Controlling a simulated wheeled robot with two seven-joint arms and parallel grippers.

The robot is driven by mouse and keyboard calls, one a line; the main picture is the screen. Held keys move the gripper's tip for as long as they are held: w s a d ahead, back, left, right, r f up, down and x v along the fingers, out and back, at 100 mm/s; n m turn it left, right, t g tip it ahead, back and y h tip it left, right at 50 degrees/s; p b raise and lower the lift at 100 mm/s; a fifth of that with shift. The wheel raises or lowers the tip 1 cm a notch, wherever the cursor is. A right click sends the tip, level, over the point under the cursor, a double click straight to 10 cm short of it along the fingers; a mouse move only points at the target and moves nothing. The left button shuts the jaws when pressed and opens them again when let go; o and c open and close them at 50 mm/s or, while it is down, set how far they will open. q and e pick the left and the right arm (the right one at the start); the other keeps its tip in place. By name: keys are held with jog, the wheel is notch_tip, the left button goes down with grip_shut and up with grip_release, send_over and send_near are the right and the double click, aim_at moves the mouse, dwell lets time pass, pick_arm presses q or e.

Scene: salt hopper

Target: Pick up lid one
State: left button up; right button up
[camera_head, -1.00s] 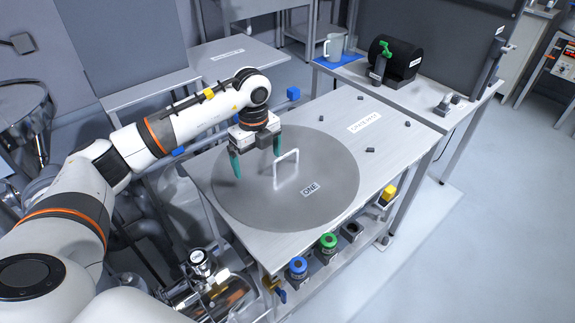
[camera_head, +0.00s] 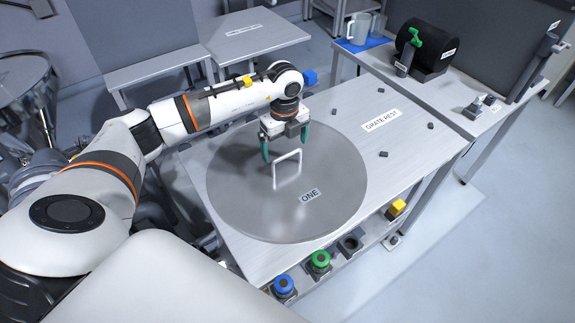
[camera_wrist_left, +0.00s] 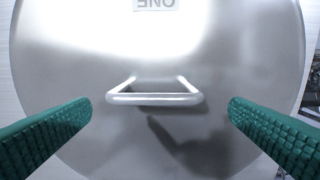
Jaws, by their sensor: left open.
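Lid one (camera_head: 235,200) is a large round grey metal disc lying flat on the metal table, with a label reading ONE. A white loop handle (camera_head: 287,169) stands up from it. My left gripper (camera_head: 285,155) is open above the lid, its green fingers pointing down, close to the handle and apart from it. In the left wrist view the handle (camera_wrist_left: 155,98) lies between the two spread fingers (camera_wrist_left: 160,120), with a gap on each side. The lid (camera_wrist_left: 60,60) fills most of that view. My right gripper is not in view.
The table's right part, labelled GRATE REST (camera_head: 382,120), is bare apart from several small dark pegs. Blue (camera_head: 284,286) and green (camera_head: 320,260) knobs line the front edge. A side table at the back right holds a grey mug (camera_head: 360,28) and a black drum (camera_head: 425,45).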

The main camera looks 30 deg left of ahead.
aim_at(287, 157)
pick_arm(q)
jog(key=shift+f, duration=0.5)
jog(key=shift+w+f, duration=0.15)
jog(key=shift+f, duration=0.15)
jog(key=shift+d+f, duration=0.1)
jog(key=shift+f, duration=0.3)
notch_tip(287, 157, down, 4)
jog(key=shift+d+r+p, duration=0.1)
jog(key=shift+r+p, duration=0.15)
jog(key=shift+p, duration=0.5)
jog(key=shift+w+f, duration=0.1)
jog(key=shift+f, duration=0.4)
jog(key=c, duration=1.2)
jog(key=shift+w+r, duration=0.1)
jog(key=shift+c, duration=0.6)
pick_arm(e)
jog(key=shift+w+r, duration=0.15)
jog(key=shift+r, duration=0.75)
